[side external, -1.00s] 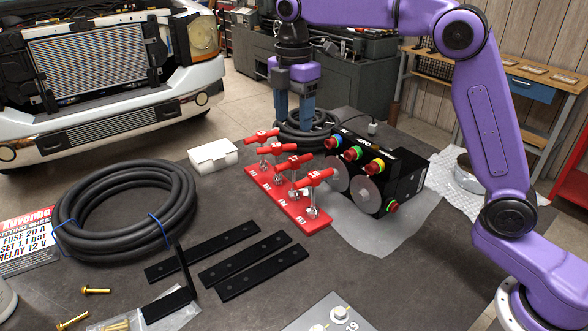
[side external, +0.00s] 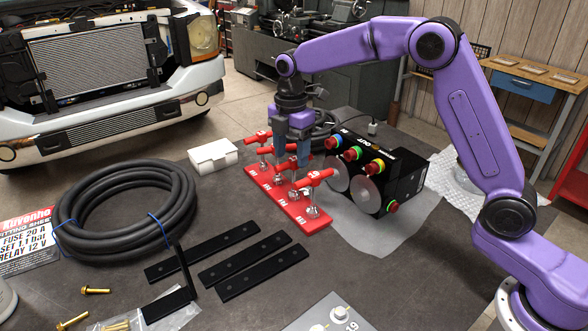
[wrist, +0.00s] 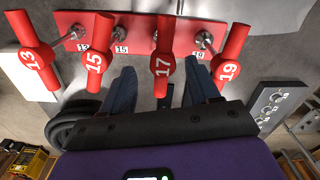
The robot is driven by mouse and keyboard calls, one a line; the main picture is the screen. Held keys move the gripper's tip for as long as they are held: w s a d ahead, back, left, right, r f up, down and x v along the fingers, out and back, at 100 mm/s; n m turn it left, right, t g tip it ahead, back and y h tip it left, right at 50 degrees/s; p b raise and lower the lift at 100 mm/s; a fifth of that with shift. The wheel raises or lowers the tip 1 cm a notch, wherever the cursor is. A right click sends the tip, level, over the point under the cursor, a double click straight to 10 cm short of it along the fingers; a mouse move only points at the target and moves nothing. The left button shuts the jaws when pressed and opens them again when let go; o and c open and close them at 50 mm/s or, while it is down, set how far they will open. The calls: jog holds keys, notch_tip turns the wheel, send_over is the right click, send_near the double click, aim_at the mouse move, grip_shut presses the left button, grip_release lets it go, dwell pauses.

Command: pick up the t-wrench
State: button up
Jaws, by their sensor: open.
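Several T-wrenches with red handles stand upright in a red rack (side external: 279,199). In the wrist view their handles read 13 (wrist: 32,57), 15 (wrist: 95,62), 17 (wrist: 162,65) and 19 (wrist: 230,66). My gripper (side external: 292,160) is above the rack, pointing down at the middle wrenches, and hides part of them in the side view. In the wrist view my open gripper (wrist: 160,75) has one finger on each side of the handle marked 17, with visible gaps. I cannot tell the exact height of the fingertips against the handle. The 19 wrench (side external: 314,178) stands clear at the near end.
A black control box (side external: 405,175) with coloured knobs stands close right of the rack. A white box (side external: 213,156), a black hose coil (side external: 75,220) and flat black bars (side external: 250,265) lie to the left. Neighbouring wrench handles are close to my fingers.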

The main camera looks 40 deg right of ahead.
aim_at(294, 172)
jog(key=shift+s+d+f, duration=0.1)
jog(key=shift+d+f, duration=0.05)
jog(key=shift+f, duration=1.45)
jog(key=shift+s+d+f, duration=0.1)
jog(key=shift+f, duration=1.45)
grip_shut()
